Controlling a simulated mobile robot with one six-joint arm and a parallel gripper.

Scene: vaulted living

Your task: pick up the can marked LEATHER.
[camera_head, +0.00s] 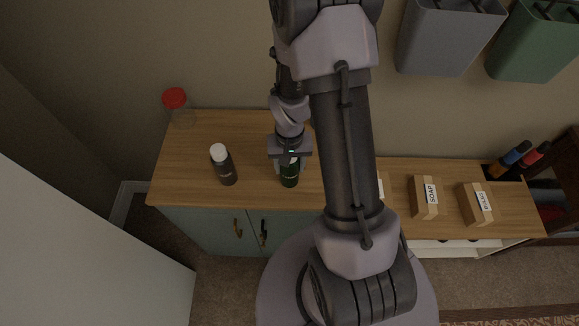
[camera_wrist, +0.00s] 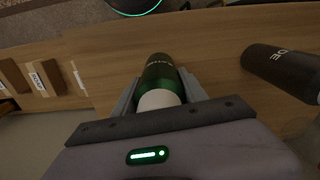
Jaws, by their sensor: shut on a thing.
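A dark green can (camera_head: 290,177) with a white cap stands near the front edge of the wooden cabinet top. In the wrist view the green can (camera_wrist: 158,72) shows light lettering that is partly cut off and hard to read. My gripper (camera_head: 289,163) comes down from above, and its two fingers are shut around the can on both sides. A dark grey can (camera_head: 226,171) with a white cap stands to the left. In the wrist view the grey can (camera_wrist: 280,70) shows letters ending in "DE".
A clear jar with a red lid (camera_head: 175,98) stands at the back left of the wooden top (camera_head: 190,150). A box marked SOAP (camera_head: 418,200) and another labelled box (camera_head: 470,207) stand to the right. Grey (camera_head: 440,40) and green (camera_head: 535,50) bins hang on the wall.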

